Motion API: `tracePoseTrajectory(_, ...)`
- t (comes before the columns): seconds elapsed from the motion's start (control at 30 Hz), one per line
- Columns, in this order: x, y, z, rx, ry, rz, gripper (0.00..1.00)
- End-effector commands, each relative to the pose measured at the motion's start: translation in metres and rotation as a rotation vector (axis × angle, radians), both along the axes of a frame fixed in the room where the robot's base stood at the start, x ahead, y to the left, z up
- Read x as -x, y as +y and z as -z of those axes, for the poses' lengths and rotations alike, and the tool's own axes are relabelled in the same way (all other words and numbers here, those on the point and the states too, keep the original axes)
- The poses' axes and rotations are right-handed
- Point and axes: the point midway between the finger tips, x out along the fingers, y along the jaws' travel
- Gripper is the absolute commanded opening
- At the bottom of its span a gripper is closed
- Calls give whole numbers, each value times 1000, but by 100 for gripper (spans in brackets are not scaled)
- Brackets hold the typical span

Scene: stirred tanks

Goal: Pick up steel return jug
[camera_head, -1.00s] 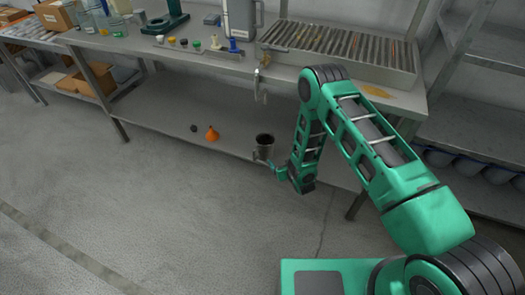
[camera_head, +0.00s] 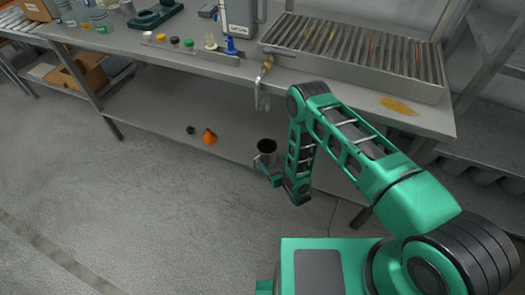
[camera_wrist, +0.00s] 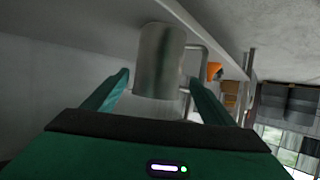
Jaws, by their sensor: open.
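The steel return jug (camera_head: 266,148) is a grey metal cup with a dark inside and a side handle. It stands on the lower shelf near its front edge, under the tap. In the wrist view the jug (camera_wrist: 160,62) appears between and just beyond the two green fingers, with its handle on the right. My gripper (camera_head: 264,170) is at the jug's near side, below its rim. In the wrist view my gripper (camera_wrist: 160,88) is open, one finger on each side of the jug. I cannot tell whether either finger touches it.
An orange funnel-like thing (camera_head: 209,137) and a small dark knob (camera_head: 190,130) lie left of the jug on the lower shelf (camera_head: 150,110). The tap (camera_head: 264,68) hangs above from the bench edge. A grated tray (camera_head: 350,50) is on the bench top. Floor in front is clear.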

Motion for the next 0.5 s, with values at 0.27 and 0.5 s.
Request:
tracePoseTrajectory(0.27,-23,19,11,-1,-3,-10,78)
tracePoseTrajectory(0.5,-48,37,24,-1,-2,-16,78)
